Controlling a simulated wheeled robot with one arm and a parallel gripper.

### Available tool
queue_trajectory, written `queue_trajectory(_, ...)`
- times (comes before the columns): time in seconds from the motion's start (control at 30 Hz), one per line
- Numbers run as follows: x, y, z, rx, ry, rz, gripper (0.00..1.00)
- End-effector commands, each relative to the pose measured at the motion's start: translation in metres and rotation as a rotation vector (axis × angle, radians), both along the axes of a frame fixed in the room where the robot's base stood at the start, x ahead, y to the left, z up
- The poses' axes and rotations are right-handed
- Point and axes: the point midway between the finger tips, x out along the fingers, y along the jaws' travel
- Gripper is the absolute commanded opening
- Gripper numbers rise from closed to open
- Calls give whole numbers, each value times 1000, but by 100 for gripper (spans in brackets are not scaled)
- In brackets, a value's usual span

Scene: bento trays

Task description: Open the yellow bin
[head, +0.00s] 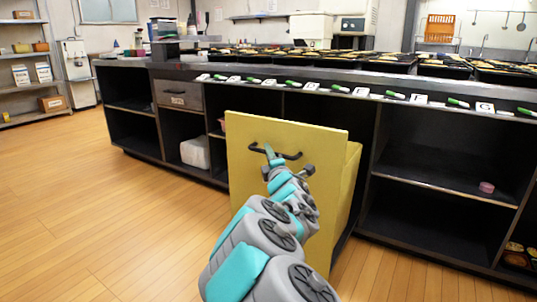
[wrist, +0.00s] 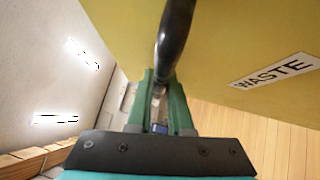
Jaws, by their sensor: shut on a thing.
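The yellow bin (head: 240,185) stands in the counter's lower front, its yellow front panel pulled out from the dark counter. One side of the bin shows behind the panel at the right. A black bar handle (head: 287,154) runs across the upper part of the panel. My gripper (head: 272,158) is shut on this handle. In the wrist view the dark handle (wrist: 175,35) runs between the green fingers of my gripper (wrist: 162,85). A white "WASTE" label (wrist: 276,71) is on the yellow face. My arm hides the lower middle of the panel in the head view.
The dark counter (head: 440,222) with open shelves runs on both sides of the bin. Black food trays (head: 390,62) and green markers line its top. A white container (head: 196,152) sits on a lower shelf. The wooden floor (head: 90,210) at the left is clear.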

Motion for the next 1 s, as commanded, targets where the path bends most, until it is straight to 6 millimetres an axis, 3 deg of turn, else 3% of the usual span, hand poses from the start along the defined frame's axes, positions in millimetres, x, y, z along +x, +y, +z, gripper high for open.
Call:
queue_trajectory(0.1,0,1,-1,-2,2,2,0)
queue_trajectory(0.13,0,1,-1,-2,2,2,21)
queue_trajectory(0.4,0,0,-1,-1,1,1,48)
queue_trajectory(0.77,-5,0,-1,-1,1,1,48)
queue_trajectory(1.0,-32,-4,-4,-2,1,1,48)
